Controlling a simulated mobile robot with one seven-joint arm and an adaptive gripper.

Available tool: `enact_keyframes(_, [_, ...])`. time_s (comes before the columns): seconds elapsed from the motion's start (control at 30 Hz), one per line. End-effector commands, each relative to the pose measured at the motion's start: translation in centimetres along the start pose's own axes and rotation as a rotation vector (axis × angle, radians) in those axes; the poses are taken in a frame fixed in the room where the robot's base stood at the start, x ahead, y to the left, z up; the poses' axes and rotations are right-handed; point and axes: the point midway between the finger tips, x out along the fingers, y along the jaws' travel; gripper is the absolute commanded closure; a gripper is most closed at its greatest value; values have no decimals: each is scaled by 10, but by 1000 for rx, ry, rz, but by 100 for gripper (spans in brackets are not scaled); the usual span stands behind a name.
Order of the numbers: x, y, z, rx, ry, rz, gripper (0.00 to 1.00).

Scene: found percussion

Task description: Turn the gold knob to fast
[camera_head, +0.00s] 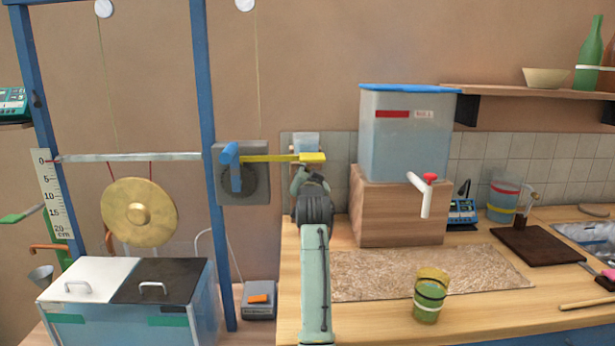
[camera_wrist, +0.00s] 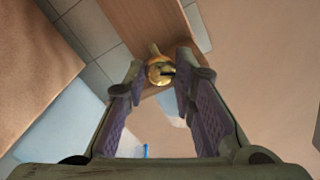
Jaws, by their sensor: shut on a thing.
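The gold knob (camera_wrist: 158,70) shows in the wrist view at the far end of my fingers, mounted by a wooden panel (camera_wrist: 150,25). A small dark mark shows on the right of its face. My gripper (camera_wrist: 161,80) has one purple-padded finger on each side of the knob and is shut on it. In the head view my gripper (camera_head: 309,180) reaches up to the wall behind the counter, just under the yellow bar's end. The knob is hidden there by my gripper and arm. I see no readable "fast" label.
A yellow bar (camera_head: 275,158) with a blue lever (camera_head: 232,165) lies close above and left of my gripper. A water tank (camera_head: 405,135) on a wooden block (camera_head: 395,215) stands close on the right. A gong (camera_head: 139,212) hangs left. A banded cup (camera_head: 430,296) stands on the counter.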

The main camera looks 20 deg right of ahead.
Motion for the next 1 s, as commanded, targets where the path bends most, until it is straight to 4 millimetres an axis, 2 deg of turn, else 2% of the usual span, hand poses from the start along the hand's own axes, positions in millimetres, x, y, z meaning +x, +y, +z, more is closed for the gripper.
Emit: enact_keyframes(1.0, [0,1,1,-966,-2,0,100])
